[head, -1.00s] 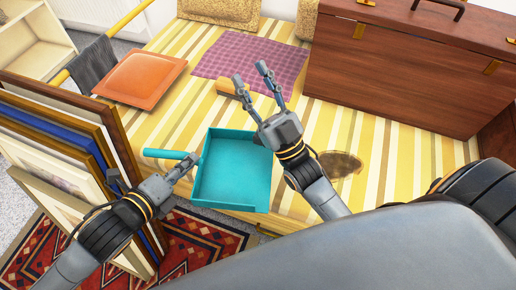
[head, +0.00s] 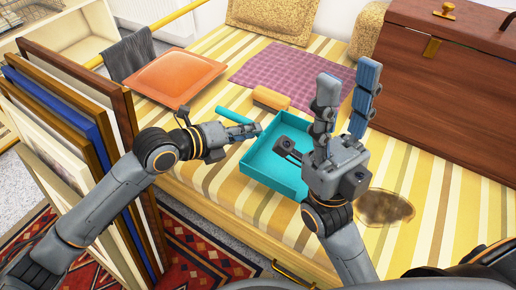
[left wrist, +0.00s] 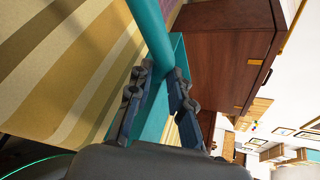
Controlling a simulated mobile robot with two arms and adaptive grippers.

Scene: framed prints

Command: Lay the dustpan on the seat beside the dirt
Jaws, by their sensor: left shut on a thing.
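The teal dustpan (head: 262,172) is over the striped seat (head: 225,182), left of the brown dirt patch (head: 385,207), with a gap between them. Whether its underside touches the seat I cannot tell. My left gripper (head: 250,131) is shut on the dustpan's handle (head: 232,114) close to the pan. In the left wrist view the handle (left wrist: 150,28) runs up from between the fingers, with part of the pan behind them. My right gripper (head: 345,95) is open and empty, fingers pointing up, between pan and dirt in the picture; it hides the pan's right side.
A tan block-like object (head: 271,97) lies just behind the pan, near a purple checked cloth (head: 285,72). An orange cushion (head: 176,77) is at back left. A wooden chest (head: 455,80) fills the back right. Framed prints (head: 75,130) stand at the left.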

